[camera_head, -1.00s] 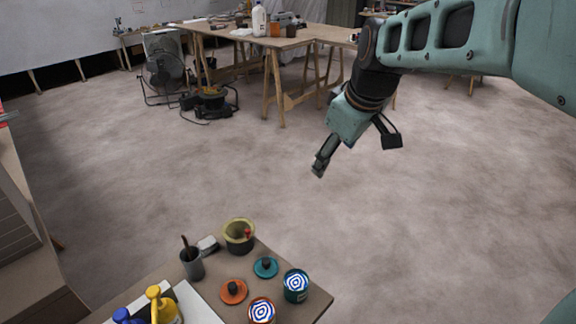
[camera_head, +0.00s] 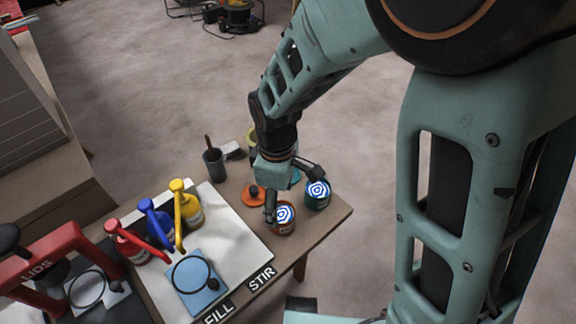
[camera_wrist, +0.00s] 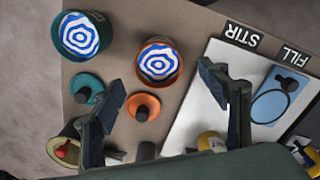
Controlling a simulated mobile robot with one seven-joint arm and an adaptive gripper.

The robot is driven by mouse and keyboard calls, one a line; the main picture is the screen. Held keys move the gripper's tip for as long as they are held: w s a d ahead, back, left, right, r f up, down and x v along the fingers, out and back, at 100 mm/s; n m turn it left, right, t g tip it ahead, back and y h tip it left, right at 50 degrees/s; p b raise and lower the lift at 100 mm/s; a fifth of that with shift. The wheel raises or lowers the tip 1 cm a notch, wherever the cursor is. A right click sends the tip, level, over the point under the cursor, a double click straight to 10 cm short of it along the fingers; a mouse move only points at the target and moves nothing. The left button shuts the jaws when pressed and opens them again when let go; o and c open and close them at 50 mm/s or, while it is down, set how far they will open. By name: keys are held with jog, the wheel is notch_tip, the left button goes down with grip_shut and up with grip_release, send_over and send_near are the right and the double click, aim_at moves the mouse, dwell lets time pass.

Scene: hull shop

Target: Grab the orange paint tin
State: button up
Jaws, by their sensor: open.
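The orange paint tin (camera_head: 285,226) stands on the table near its front right edge, with a blue and white swirl on top. In the wrist view the orange tin (camera_wrist: 158,64) is upright, ahead of and between the fingers. My gripper (camera_head: 288,190) is over the table just behind the tin; in the wrist view its two fingers (camera_wrist: 170,88) are spread apart with nothing between them but the orange lid (camera_wrist: 142,107) lying below. In the head view my gripper partly covers the tin's left side and the lid (camera_head: 252,195).
A teal tin (camera_head: 317,194) stands close to the right of the orange one, with a teal lid (camera_wrist: 87,88) nearby. A white board (camera_head: 222,238) with red, blue and yellow bottles (camera_head: 189,210) lies to the left. A grey cup (camera_head: 213,164) stands at the back.

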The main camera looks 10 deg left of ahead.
aim_at(281, 216)
notch_tip(281, 216, down, 7)
jog(key=shift+w+d+f+b, duration=0.1)
jog(key=shift+f+b, duration=0.05)
jog(key=shift+b, duration=1)
jog(key=c, duration=1.5)
